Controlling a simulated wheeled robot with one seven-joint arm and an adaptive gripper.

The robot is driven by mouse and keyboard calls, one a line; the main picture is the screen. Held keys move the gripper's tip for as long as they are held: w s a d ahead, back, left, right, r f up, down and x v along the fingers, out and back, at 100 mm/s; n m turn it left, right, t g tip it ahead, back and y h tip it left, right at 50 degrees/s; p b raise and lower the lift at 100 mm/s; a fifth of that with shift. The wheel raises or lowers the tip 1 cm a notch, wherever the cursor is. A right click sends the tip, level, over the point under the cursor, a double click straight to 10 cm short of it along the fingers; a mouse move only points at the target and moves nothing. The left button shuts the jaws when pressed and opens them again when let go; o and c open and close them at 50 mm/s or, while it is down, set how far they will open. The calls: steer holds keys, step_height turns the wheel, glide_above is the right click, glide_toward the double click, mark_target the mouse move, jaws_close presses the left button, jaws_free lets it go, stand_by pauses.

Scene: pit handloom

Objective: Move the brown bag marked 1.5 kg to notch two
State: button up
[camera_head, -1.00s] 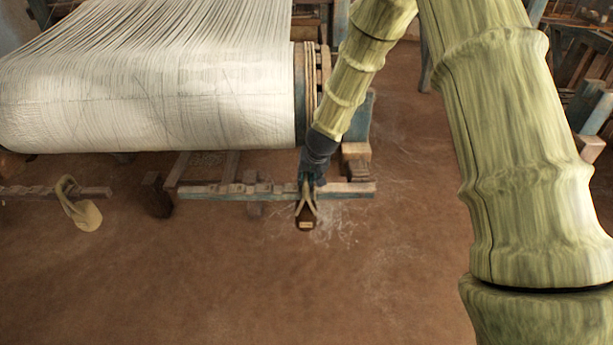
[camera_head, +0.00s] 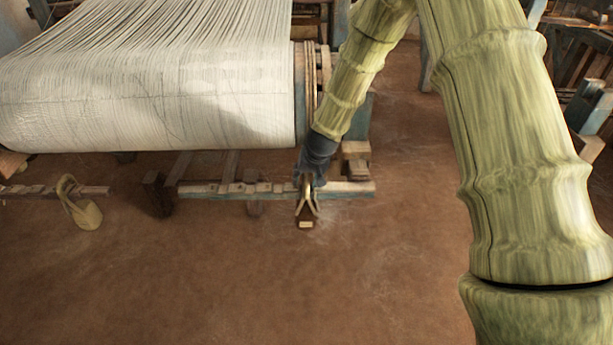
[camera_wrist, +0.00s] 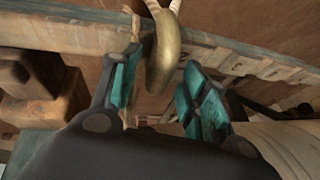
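A small dark brown bag (camera_head: 306,217) with a pale label hangs below the front of the notched bar (camera_head: 230,188), near its right end. The label is too small to read. Its tan strap (camera_head: 314,199) loops up over the bar; the strap's rounded loop (camera_wrist: 164,55) fills much of the wrist view's centre. My gripper (camera_head: 309,180) is at the bar, right at the strap. In the wrist view its teal fingers stand apart, one on each side of the loop, with a narrow gap showing at the left finger. Marks on the bar (camera_wrist: 268,70) are not clearly legible.
A pale bag (camera_head: 86,214) hangs from another bar (camera_head: 40,190) at the left. The white warp roll (camera_head: 150,95) lies above and behind the bars. Wooden blocks (camera_head: 356,160) stand just right of my gripper. The floor in front is clear.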

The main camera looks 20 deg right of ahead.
steer(key=shift+s+f, duration=0.1)
steer(key=v, duration=1.2)
steer(key=s+d+f+n+g+h+p, duration=0.1)
steer(key=s+f+g+p, duration=0.15)
steer(key=s+f, duration=0.65)
steer(key=s+d+f+g+h+p, duration=0.1)
steer(key=s+f+p, duration=0.2)
steer(key=s+f, duration=0.6)
steer(key=s+a+f+n+p, duration=0.1)
steer(key=s+f+p, duration=0.1)
steer(key=s, duration=1)
steer(key=s+a+f+n+g+y+p, duration=0.1)
steer(key=s+f+p, duration=0.1)
steer(key=s, duration=1.1)
steer(key=shift+a+f+p, duration=0.25)
steer(key=shift+a+p, duration=0.15)
steer(key=shift+p, duration=0.1)
